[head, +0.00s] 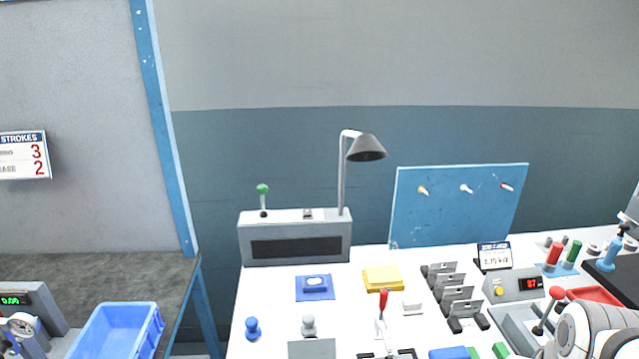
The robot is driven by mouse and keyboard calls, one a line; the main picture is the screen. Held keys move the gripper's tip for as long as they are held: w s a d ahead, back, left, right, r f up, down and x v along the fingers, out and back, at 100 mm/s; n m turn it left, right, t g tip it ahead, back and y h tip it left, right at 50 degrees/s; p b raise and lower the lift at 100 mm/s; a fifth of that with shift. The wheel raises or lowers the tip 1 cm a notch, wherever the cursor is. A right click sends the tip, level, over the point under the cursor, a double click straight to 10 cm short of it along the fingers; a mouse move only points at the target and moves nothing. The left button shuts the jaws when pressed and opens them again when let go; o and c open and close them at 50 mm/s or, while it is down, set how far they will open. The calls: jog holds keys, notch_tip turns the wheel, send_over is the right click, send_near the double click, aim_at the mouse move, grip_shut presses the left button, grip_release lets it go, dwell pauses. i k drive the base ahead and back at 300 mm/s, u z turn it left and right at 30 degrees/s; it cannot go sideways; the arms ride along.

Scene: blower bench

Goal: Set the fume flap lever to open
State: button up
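A lever with a green knob (262,189) stands nearly upright on top of a grey box (244,240) at the back left of the white bench. The box has a dark slot across its front, like a fume vent. No readable label shows which lever is the fume flap lever, and no open or closed mark can be made out. Two other levers stand on the bench: a red-handled one (383,302) at front centre and a red-ball one (556,293) at right. My gripper is not in view; only a white part of my arm shows at the lower right.
A desk lamp (366,149) rises just right of the green-knobbed lever. A blue pegboard (455,215) stands behind the bench. A blue bin (118,335) is at lower left.

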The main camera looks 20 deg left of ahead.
aim_at(262, 189)
jog(key=u, duration=0.55)
jog(key=k, duration=0.15)
jog(key=u, duration=1.5)
jog(key=k, duration=0.8)
jog(key=z, duration=0.5)
jog(key=i, duration=1)
